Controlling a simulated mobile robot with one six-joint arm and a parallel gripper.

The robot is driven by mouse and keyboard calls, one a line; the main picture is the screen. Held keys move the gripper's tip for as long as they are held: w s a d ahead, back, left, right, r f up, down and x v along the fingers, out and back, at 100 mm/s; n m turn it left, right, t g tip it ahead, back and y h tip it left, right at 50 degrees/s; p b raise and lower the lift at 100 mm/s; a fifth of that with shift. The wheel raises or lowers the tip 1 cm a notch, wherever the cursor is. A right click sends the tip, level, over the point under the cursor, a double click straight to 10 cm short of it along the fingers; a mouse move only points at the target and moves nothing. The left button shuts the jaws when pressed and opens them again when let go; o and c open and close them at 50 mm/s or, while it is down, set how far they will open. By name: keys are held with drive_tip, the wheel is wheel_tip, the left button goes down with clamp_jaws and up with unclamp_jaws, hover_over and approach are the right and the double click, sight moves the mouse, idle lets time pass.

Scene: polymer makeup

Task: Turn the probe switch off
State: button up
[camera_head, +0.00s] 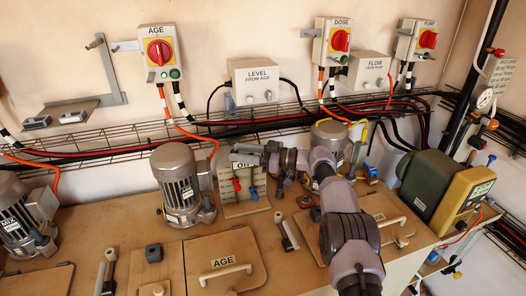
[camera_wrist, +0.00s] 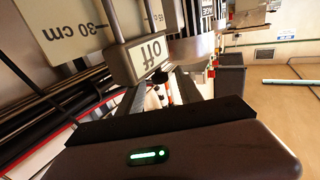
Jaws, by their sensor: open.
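A pale panel (camera_head: 243,198) stands upright at the back of the bench, with a plate marked "Off" (camera_head: 242,163) near its top and a red and a blue part on its front. I cannot tell for sure which part is the probe switch. My gripper (camera_head: 268,156) is at the panel's upper right and hides part of it. In the wrist view the "Off" plate (camera_wrist: 149,58) appears upside down, close beyond my open fingers (camera_wrist: 160,92). A small dark knob (camera_wrist: 156,76) shows just below the plate, near the gap between the fingers. I cannot tell whether anything touches.
Grey motors (camera_head: 183,185) stand left of the panel and behind my arm. A green and tan unit (camera_head: 440,190) sits at the right. Wall boxes with red knobs (camera_head: 159,52) and a cable tray run above. Lids with handles (camera_head: 226,268) cover the bench front.

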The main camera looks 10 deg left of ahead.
drive_tip(key=d+p, duration=0.2)
drive_tip(key=d, duration=1.3)
drive_tip(key=shift+s+p, duration=0.4)
drive_tip(key=shift+s, duration=0.05)
drive_tip(key=shift+r, duration=0.2)
drive_tip(key=s+a+m+t+h+b, duration=0.1)
drive_tip(key=s+m+t+b, duration=0.25)
drive_tip(key=s+t, duration=0.25)
drive_tip(key=b+x, duration=0.1)
drive_tip(key=x, duration=0.5)
drive_tip(key=b+x, duration=0.1)
drive_tip(key=x, duration=0.5)
drive_tip(key=b+x, duration=0.1)
drive_tip(key=x, duration=0.5)
drive_tip(key=shift+w+d+f+b, duration=0.1)
drive_tip(key=shift+w+f+b, duration=0.05)
drive_tip(key=shift+f+b, duration=0.25)
